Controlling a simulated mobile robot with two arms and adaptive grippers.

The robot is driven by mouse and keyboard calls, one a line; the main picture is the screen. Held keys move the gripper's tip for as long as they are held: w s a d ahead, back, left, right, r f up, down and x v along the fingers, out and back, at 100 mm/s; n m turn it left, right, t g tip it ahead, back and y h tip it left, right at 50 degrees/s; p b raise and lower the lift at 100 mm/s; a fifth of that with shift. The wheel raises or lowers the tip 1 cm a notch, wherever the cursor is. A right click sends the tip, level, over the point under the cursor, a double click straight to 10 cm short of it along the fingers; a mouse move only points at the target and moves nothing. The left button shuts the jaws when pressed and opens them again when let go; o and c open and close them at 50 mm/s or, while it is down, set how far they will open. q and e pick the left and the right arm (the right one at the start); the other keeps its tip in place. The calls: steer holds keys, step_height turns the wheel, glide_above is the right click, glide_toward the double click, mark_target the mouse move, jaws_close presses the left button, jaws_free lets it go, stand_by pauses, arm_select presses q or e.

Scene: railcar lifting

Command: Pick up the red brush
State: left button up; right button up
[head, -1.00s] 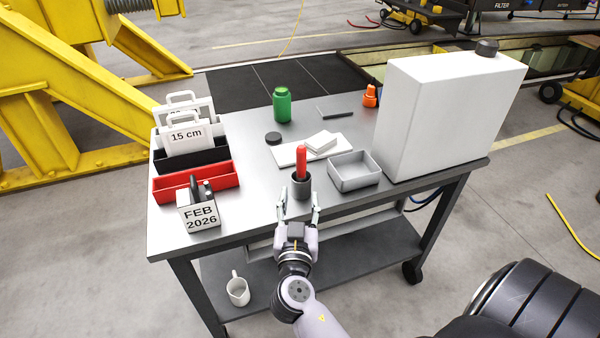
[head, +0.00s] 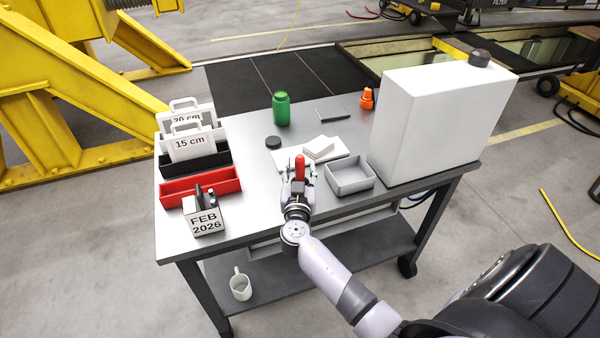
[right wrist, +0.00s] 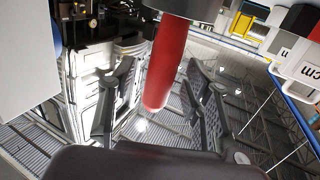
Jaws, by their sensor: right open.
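The red brush (head: 300,162) stands upright on the workbench near its front edge, and its red handle sticks up. In the right wrist view the red handle (right wrist: 166,62) lies between the two spread fingers, apart from both. My right gripper (head: 299,180) is open and in line with the brush. In the right wrist view my right gripper (right wrist: 155,105) shows both dark fingers. The dark holder (right wrist: 190,8) around the brush's other end is mostly hidden behind the gripper in the head view. My left gripper is not in view.
A grey tray (head: 371,180) stands close right of the brush. A white block (head: 318,147) lies behind it, with a green bottle (head: 281,108) farther back. A white canister (head: 428,122) stands right. Bench surface between bin and brush is clear.

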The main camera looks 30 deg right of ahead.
steer(key=shift+w+d+f, duration=0.1)
steer(key=shift+w+d, duration=0.2)
steer(key=shift+w, duration=0.2)
steer(key=shift+c, duration=0.2)
jaws_close()
